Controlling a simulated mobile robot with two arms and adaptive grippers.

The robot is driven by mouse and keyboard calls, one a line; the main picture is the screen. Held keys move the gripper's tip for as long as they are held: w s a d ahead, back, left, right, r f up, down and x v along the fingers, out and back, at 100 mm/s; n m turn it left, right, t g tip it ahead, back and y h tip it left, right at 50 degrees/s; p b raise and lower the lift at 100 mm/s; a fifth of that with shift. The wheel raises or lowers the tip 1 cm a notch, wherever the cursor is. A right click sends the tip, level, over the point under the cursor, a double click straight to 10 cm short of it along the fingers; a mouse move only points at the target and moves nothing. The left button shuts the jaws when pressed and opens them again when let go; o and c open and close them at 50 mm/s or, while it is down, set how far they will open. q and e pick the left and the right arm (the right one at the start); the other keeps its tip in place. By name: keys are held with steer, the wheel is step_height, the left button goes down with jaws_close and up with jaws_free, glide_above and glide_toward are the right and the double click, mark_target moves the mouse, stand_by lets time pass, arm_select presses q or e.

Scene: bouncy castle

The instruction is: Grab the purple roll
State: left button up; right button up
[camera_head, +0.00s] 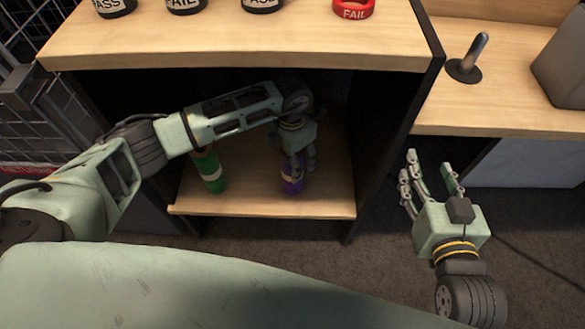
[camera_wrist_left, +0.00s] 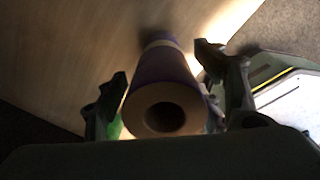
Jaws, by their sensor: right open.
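The purple roll (camera_head: 291,184) stands upright on the lower shelf of the cabinet, a pale band around it. My left gripper (camera_head: 300,157) reaches into the cabinet from above and hides the roll's upper part. In the left wrist view the purple roll (camera_wrist_left: 165,85) shows its round, hollow end between the fingers of my left gripper (camera_wrist_left: 165,80). The fingers are spread on either side, with narrow gaps seen beside the roll. My right gripper (camera_head: 433,180) is open and empty, outside the cabinet to the right.
A green roll (camera_head: 211,172) with a pale band stands on the same shelf (camera_head: 250,204), left of the purple one. The cabinet's wooden top (camera_head: 240,45) lies above my left arm. A dark side wall (camera_head: 385,135) bounds the right.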

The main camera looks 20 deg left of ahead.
arm_select(q)
steer(key=c, duration=1.5)
jaws_close()
steer(key=shift+r, duration=0.1)
